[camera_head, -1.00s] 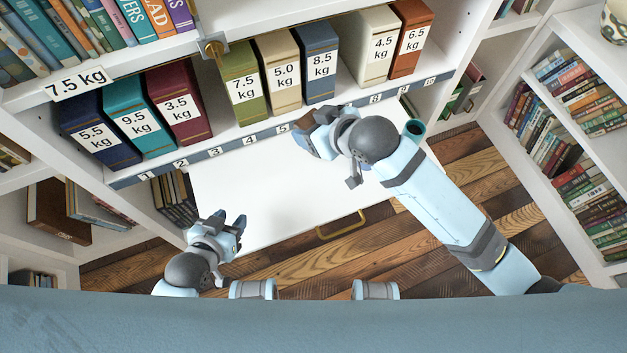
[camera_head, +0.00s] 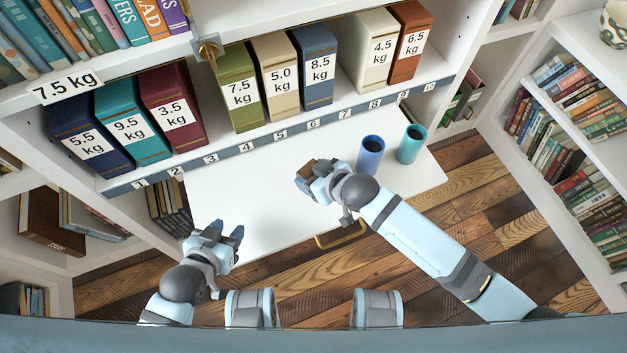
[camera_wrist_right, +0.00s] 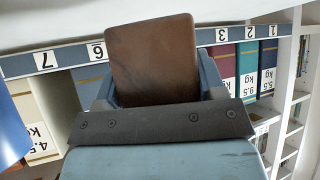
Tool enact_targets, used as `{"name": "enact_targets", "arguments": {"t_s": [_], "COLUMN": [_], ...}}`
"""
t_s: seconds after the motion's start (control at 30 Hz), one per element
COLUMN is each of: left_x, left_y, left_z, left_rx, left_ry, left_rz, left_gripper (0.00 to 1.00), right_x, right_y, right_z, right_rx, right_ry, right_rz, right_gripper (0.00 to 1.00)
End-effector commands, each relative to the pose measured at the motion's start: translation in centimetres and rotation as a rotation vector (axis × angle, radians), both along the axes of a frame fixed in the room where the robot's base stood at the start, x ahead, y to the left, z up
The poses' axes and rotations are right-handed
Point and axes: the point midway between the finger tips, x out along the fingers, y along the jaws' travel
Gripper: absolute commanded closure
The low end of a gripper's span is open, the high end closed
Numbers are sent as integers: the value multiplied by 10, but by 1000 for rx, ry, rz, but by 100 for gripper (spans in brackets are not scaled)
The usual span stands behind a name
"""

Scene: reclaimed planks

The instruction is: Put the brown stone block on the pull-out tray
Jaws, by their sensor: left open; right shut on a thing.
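The brown stone block (camera_wrist_right: 152,60) fills the middle of the right wrist view, between the fingers of my right gripper. In the head view the block (camera_head: 310,169) shows at the tip of my right gripper (camera_head: 312,176), which is shut on it. They are over the white pull-out tray (camera_head: 262,190); I cannot tell whether the block touches it. My left gripper (camera_head: 226,234) is open and empty near the tray's front left corner.
A blue cup (camera_head: 371,150) and a teal cup (camera_head: 411,146) stand on the tray's right part. Labelled binders, such as the green one (camera_head: 238,88), line the shelf behind, above a numbered strip (camera_head: 278,134). The tray's left part is clear.

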Motion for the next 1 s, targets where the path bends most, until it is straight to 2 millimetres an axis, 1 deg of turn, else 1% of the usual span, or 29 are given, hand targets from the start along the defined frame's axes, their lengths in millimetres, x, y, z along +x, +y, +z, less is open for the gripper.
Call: {"name": "enact_targets", "arguments": {"t_s": [0.1, 0.2, 0.57, 0.6, 0.67, 0.7, 1.0], "left_x": [0, 0, 0, 0, 0, 0, 0], "left_y": [-1, -1, -1, -1, -1, -1, -1], "left_z": [-6, -7, -5, -5, -5, -5, -5], "left_rx": [0, 2, 2, 2, 1, 1, 1], "left_ry": [1, 0, -1, -1, -1, -1, -1], "left_rz": [0, -1, -1, -1, -1, -2, -2], "left_gripper": [57, 57, 57, 57, 57, 57, 57], "right_x": [0, 0, 0, 0, 0, 0, 0], "right_y": [1, 1, 1, 0, 0, 0, 0], "right_z": [-20, -31, -33, -35, -35, -35, -33], "right_rx": [1, 2, 3, 0, 0, 0, 0], "right_ry": [1, 0, -2, 0, 0, 0, 0], "right_rz": [0, 0, 1, 1, 1, 1, 0], "right_gripper": [79, 79, 79, 34, 20, 11, 11]}}
